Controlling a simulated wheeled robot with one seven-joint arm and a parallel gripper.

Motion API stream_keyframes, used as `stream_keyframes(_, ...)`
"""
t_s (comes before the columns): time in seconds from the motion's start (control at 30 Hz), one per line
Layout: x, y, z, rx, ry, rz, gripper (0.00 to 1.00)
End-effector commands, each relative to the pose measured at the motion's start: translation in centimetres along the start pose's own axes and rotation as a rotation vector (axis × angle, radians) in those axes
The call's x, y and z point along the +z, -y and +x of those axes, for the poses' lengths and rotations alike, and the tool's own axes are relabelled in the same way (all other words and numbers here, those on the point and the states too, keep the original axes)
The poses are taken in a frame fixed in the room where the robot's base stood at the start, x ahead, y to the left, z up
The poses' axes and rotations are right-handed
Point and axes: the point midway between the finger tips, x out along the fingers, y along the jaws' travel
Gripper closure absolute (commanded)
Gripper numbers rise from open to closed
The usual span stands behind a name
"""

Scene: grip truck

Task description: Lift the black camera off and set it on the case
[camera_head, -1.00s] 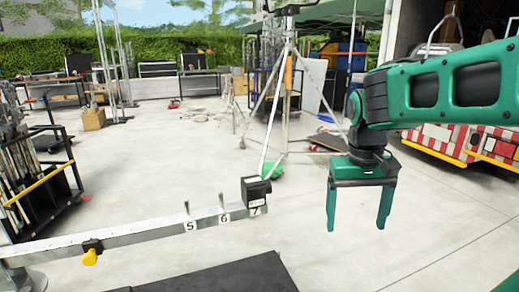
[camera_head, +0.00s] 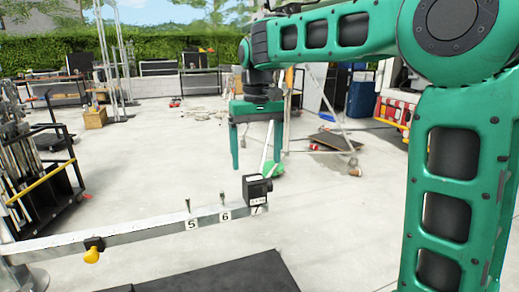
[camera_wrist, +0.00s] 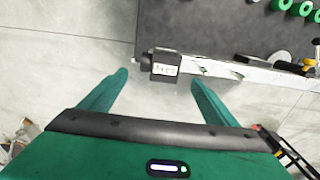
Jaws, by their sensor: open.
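The black camera (camera_head: 256,189) stands upright on the right end of a silver metal beam (camera_head: 140,233), by the number labels. It also shows in the wrist view (camera_wrist: 161,67), ahead of the fingers, at the end of the beam. My gripper (camera_head: 257,160) is open and empty, with its green fingers pointing down. In the head view it appears above and behind the camera, apart from it. In the wrist view the camera lies beyond the gap between the fingertips (camera_wrist: 158,78). A dark flat-topped case (camera_head: 215,280) lies low at the bottom of the head view, partly cut off.
Two short pegs (camera_head: 222,197) stand on the beam left of the camera. A yellow knob (camera_head: 92,254) sticks out of the beam's side. Green rings (camera_wrist: 300,7) and small tools lie on the dark surface in the wrist view.

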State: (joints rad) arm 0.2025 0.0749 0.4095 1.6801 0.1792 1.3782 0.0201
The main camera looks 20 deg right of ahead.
Motion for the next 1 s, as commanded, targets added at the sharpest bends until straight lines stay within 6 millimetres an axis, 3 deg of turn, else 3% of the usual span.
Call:
stream_keyframes(0.3,0.1,-0.1,5.4,-0.001,0.003,0.003,0.18)
stream_keyframes(0.5,0.1,-0.1,7.6,-0.001,0.002,0.003,0.18)
stream_keyframes(0.93,0.1,-0.1,8.5,-0.001,0.0,0.003,0.18)
stream_keyframes(0.97,0.1,-0.1,8.5,-0.001,0.0,0.003,0.2)
stream_keyframes(1.0,0.1,-0.1,8.5,-0.001,0.0,0.003,0.3)
